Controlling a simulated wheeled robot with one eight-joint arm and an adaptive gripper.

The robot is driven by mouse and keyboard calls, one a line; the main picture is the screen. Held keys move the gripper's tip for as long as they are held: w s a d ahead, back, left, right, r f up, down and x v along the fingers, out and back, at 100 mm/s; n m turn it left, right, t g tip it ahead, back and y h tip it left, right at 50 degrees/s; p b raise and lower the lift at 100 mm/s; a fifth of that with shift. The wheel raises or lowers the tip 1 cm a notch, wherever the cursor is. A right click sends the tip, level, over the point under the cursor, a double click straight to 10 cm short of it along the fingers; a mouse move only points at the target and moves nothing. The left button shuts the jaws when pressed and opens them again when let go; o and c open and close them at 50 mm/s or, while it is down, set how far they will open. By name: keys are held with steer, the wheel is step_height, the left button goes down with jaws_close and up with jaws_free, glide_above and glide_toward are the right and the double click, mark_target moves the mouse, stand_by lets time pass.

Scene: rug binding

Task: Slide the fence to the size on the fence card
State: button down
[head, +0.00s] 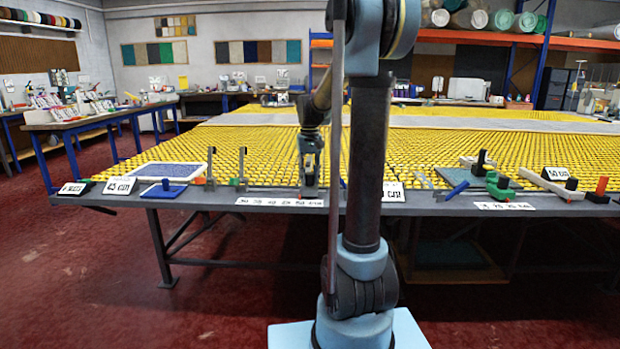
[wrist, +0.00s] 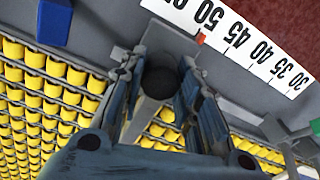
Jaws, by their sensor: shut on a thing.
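My gripper (head: 311,150) is low over the front edge of the table, left of my column. In the wrist view my gripper (wrist: 160,88) is shut on the dark round knob (wrist: 160,74) of the fence. The fence has a pale bar (wrist: 146,116) running under the knob and a grey block with a small red pointer (wrist: 200,38). The pointer stands at the white scale (wrist: 237,36), close to 50 and slightly toward 45. A card reading 45 CM (head: 120,186) stands at the left front. Another card, 50 CM (head: 557,173), stands at the right.
Green, blue and pale tools (head: 498,186) lie at the right front. A grey clamp part shows beside the scale's low end.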

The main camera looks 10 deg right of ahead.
steer(key=a, duration=0.2)
steer(key=w+a, duration=0.1)
steer(key=a, duration=0.1)
steer(key=shift+a, duration=0.3)
steer(key=c, duration=1.2)
jaws_free()
step_height(320, 180, up, 12)
steer(key=shift+f, duration=0.1)
